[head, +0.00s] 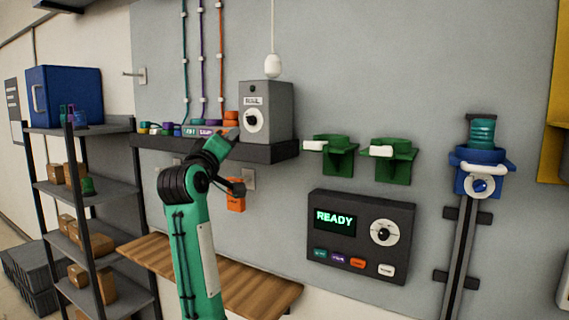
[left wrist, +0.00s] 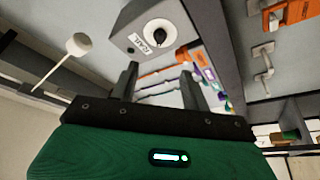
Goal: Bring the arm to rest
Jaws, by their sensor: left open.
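My left arm rises green from the bottom of the head view, and its gripper (head: 228,138) is up at the dark wall shelf, just left of the grey dial box. In the left wrist view the two dark fingers of the gripper (left wrist: 159,72) are spread apart with nothing between them. The grey dial box (head: 264,96) stands on the shelf; it also shows beyond the fingers in the left wrist view (left wrist: 150,30). I cannot tell whether the fingers touch anything. My right gripper is not in view.
The dark wall shelf (head: 222,150) holds small coloured items. A white pull knob (head: 273,66) hangs above the box. Green brackets (head: 335,150), a READY panel (head: 361,235) and a blue holder on a rail (head: 481,170) are right. A wooden bench (head: 262,288) lies below; a rack (head: 92,185) stands left.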

